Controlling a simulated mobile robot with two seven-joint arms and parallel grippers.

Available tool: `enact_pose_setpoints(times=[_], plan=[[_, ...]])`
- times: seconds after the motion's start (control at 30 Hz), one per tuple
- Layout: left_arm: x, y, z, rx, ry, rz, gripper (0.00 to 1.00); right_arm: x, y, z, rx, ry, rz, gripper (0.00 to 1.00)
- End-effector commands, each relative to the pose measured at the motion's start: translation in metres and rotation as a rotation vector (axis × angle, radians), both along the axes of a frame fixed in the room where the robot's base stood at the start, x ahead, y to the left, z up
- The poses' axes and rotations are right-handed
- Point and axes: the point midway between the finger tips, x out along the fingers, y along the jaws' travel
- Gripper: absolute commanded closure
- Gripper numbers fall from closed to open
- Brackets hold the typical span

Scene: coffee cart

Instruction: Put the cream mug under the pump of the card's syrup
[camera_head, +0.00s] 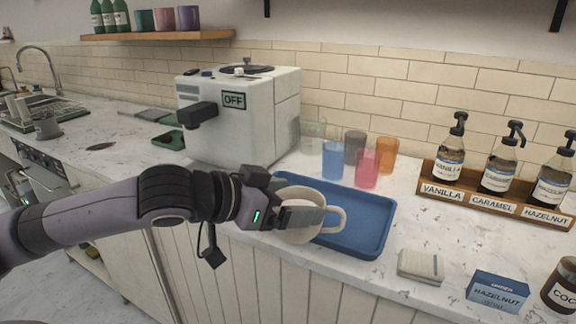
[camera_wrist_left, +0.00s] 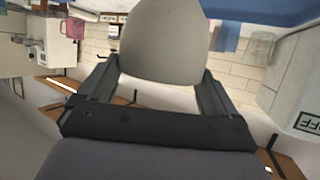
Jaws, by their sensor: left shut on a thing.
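The cream mug (camera_head: 293,194) is at the left end of the blue tray, its handle pointing right. My left gripper (camera_head: 300,214) is shut on the mug and covers part of its body. In the left wrist view the mug (camera_wrist_left: 165,42) sits between the two fingers (camera_wrist_left: 158,88). The order card (camera_head: 497,291) at the front right reads HAZELNUT. The syrup rack (camera_head: 436,208) holds pump bottles labelled vanilla (camera_head: 449,158), caramel (camera_head: 499,166) and hazelnut (camera_head: 551,182), with hazelnut at the right end. My right gripper is out of view.
The blue tray (camera_head: 372,236) lies on the counter. Coloured glasses, including a blue one (camera_head: 333,160) and a pink one (camera_head: 367,168), stand behind it. A white coffee machine (camera_head: 262,115) is behind left. A folded cloth (camera_head: 421,265) and a dark jar (camera_head: 562,285) are at front right.

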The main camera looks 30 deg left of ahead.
Motion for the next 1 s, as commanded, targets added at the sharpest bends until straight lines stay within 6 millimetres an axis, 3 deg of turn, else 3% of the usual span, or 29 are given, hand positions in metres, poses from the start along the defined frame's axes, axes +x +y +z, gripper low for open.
enact_pose_setpoints(times=[0.67,1.0], plan=[[-0.034,-0.027,-0.148,-0.012,0.008,0.452,0.51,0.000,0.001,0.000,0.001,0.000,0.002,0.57],[-0.030,-0.029,-0.139,-0.014,-0.006,0.437,0.51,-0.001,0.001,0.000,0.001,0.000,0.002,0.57]])
